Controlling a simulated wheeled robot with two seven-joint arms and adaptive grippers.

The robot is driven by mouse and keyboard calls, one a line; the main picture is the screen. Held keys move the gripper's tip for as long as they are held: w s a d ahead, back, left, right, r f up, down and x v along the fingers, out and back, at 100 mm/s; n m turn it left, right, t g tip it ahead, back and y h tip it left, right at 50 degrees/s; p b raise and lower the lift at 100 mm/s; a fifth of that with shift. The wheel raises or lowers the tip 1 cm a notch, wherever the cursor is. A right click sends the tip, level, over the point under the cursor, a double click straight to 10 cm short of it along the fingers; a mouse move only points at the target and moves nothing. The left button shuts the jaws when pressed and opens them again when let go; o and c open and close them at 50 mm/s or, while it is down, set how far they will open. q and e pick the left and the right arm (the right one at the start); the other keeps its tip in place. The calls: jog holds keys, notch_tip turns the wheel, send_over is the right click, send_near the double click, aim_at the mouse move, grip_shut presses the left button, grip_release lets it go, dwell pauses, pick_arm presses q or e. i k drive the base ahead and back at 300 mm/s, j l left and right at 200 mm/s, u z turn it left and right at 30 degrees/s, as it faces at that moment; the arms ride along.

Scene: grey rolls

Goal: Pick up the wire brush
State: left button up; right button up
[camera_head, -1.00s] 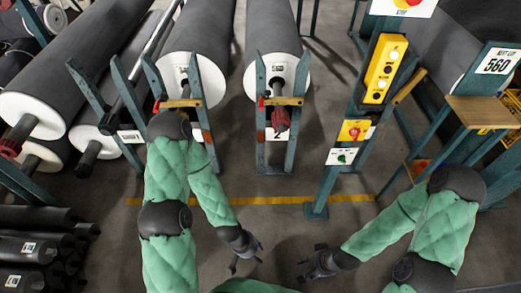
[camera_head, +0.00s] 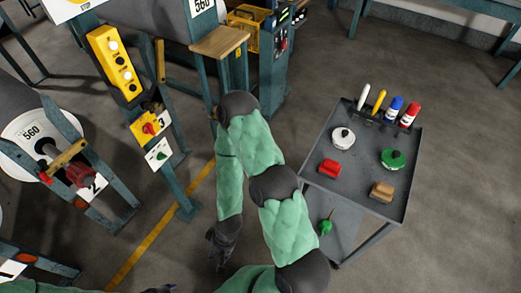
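A small block with a tan, wood-like top (camera_head: 382,191) lies at the near right of the grey cart's top tray (camera_head: 345,185). It looks most like the wire brush, but its bristles are too small to make out. My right gripper (camera_head: 219,258) hangs low to the left of the cart, well apart from it. Its fingers look spread, with nothing seen between them. Only a dark sliver of what looks like my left gripper (camera_head: 160,289) shows at the bottom edge; its fingers cannot be made out.
The tray also holds a red block (camera_head: 331,169), a white round item (camera_head: 343,138), a green round item (camera_head: 393,159) and several upright markers (camera_head: 395,108). A green-headed item (camera_head: 325,226) is on the lower shelf. A post with yellow controls (camera_head: 118,65) stands left. Floor right is clear.

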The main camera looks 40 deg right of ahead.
aim_at(330, 168)
jog(key=z, duration=2.4)
